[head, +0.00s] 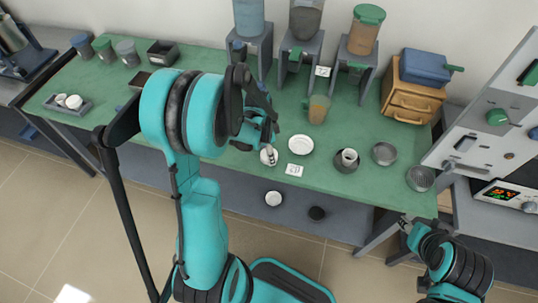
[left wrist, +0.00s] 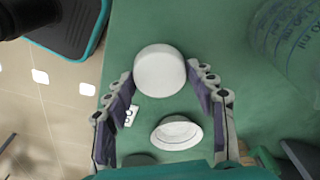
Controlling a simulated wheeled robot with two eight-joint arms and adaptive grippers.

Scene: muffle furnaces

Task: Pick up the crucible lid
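A small white round piece that looks like the crucible lid (head: 268,156) is on the green table, just below my left gripper (head: 266,138). In the left wrist view the lid (left wrist: 159,70) is a smooth, pale disc between the fingertips. My left gripper (left wrist: 161,78) is open there, with one finger on each side; whether either finger touches the lid I cannot tell. A white saucer (head: 300,145) is right of the lid, and it also shows in the left wrist view (left wrist: 178,133). My right gripper (head: 405,226) is low at the right, its fingers too small to read.
A white card (head: 294,170) lies near the lid. A white cup (head: 348,156) stands in a grey dish, beside more grey bowls (head: 384,153). A clear beaker (left wrist: 290,45) is close in the left wrist view. Dispensers (head: 305,20) and a wooden drawer box (head: 405,98) stand behind.

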